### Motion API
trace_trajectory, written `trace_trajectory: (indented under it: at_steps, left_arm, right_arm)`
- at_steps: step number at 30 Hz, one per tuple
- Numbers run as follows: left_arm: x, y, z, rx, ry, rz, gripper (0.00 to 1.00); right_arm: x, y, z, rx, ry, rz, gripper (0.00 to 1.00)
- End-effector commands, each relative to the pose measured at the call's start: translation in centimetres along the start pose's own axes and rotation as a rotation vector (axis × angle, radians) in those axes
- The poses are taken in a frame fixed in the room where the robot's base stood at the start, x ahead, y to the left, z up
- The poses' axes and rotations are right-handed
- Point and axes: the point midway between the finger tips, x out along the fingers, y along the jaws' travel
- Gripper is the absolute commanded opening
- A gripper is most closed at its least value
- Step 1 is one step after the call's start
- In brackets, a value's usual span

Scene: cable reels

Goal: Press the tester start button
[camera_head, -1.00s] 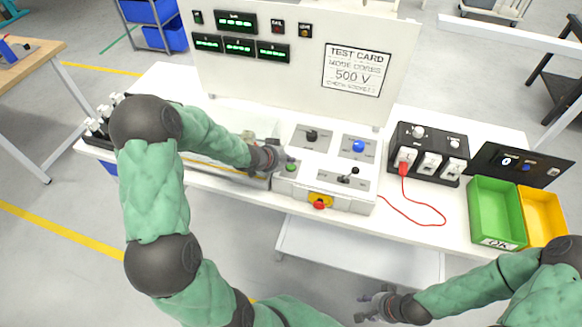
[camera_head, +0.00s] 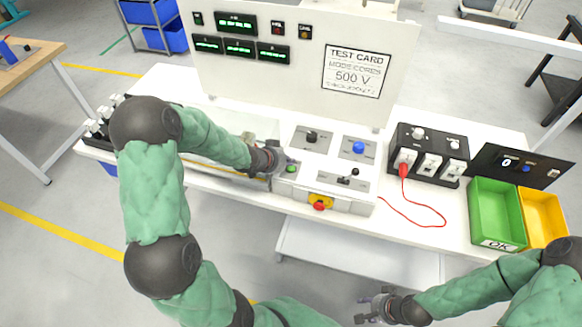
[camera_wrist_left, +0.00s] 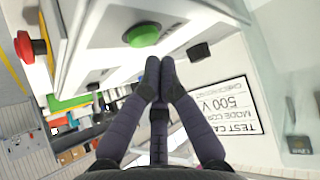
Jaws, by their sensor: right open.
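The green start button (camera_head: 291,169) sits at the left front of the white tester's control panel (camera_head: 312,184). My left gripper (camera_head: 284,160) is beside it, just behind and to the left of the button. In the left wrist view the green button (camera_wrist_left: 143,36) is just beyond the closed fingertips (camera_wrist_left: 160,68), with a small visible gap. The left fingers are together with nothing between them. I cannot tell whether the button is pressed in. My right gripper (camera_head: 367,306) is open and empty, low in front of the table.
A red emergency knob (camera_head: 319,205) on yellow is at the panel front. A black lever (camera_head: 347,180), black knob (camera_head: 311,137) and blue button (camera_head: 358,147) are nearby. A socket box (camera_head: 428,155) with a red cable and green bin (camera_head: 497,213) stand right.

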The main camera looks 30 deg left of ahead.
Motion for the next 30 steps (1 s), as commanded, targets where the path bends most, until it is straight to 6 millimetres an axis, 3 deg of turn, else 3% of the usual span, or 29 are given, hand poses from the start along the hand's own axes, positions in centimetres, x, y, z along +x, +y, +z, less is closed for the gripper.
trace_trajectory:
  at_steps: [30]
  left_arm:
    - [0.70, 0.01, 0.75, 0.000, 0.000, 0.000, 0.00]
  right_arm:
    - [0.50, 0.18, -0.02, 0.000, 0.000, 0.000, 0.43]
